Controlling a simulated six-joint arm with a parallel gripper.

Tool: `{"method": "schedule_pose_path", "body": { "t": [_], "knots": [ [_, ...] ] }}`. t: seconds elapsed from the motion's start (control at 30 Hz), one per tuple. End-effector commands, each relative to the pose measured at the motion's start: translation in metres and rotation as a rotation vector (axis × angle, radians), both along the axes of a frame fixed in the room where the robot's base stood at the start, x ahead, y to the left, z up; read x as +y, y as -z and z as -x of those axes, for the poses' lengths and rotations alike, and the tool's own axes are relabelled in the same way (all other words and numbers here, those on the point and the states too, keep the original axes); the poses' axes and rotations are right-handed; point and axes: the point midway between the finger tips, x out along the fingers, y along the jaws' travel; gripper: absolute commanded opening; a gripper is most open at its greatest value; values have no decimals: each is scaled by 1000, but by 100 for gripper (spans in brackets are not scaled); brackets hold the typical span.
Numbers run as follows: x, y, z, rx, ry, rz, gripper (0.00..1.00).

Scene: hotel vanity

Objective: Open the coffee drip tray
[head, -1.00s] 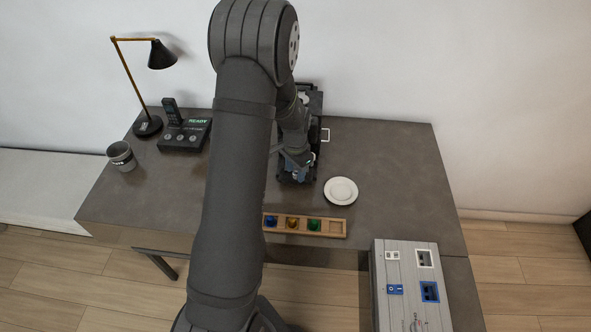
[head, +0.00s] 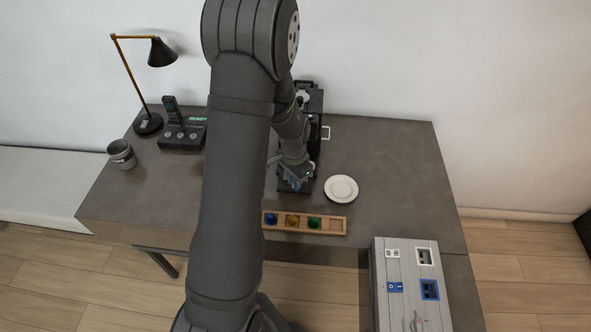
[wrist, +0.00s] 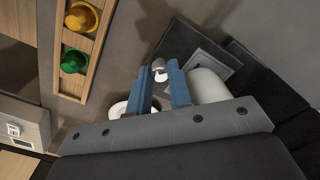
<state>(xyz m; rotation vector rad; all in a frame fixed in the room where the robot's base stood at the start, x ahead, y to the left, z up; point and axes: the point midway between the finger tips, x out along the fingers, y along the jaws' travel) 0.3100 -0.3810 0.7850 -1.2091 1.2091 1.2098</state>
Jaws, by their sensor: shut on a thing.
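The dark coffee machine (head: 315,101) stands at the back of the table, partly behind my arm. Its dark, flat drip tray (wrist: 178,45) shows in the wrist view, beyond my fingers. My gripper (wrist: 160,80) has its blue fingertips shut on a small silvery knob (wrist: 158,66) at the tray's front. In the head view my gripper (head: 296,182) is low at the front of the machine. How far the tray stands out is hard to tell, as my arm hides part of it.
A white plate (head: 341,188) lies just right of my gripper. A wooden holder (head: 336,226) with coloured capsules lies in front. A mug (head: 121,154), lamp (head: 162,54) and phone (head: 183,133) stand at left.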

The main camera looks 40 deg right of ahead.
Motion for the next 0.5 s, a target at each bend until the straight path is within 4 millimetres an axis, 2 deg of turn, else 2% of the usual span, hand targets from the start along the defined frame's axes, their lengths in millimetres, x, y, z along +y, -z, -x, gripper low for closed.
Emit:
{"method": "schedule_pose_path", "body": {
  "t": [0.1,0.2,0.5],
  "knots": [
    [13,-1,14,0,0,0,0],
    [19,0,19,0,0,1,0],
    [20,0,20,0,0,0,0]
  ]
}}
